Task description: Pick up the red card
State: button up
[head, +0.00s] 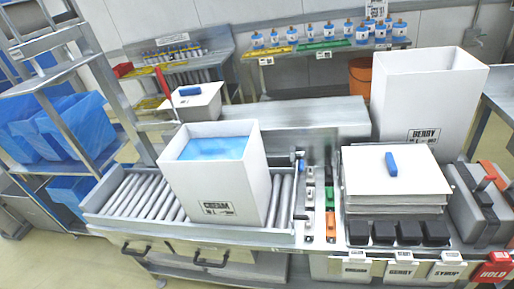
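A red card (494,269) with white lettering that appears to read HOLD is at the lower right corner of the head view. It is at the front edge of the bench, to the right of several white lettered cards (399,270). Its lower part runs close to the picture's bottom edge. My gripper is not in view, so its place relative to the red card does not show.
An open white box (187,190) with blue lining stands on the roller conveyor (118,196). A taller white box (424,85) stands behind a white stack (394,185) bearing a blue handle. Black blocks (408,232) and a grey device (477,207) sit behind the cards.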

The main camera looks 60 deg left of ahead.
aim_at(502, 264)
jog(key=u, duration=0.4)
jog(key=i, duration=1.1)
jog(key=z, duration=0.05)
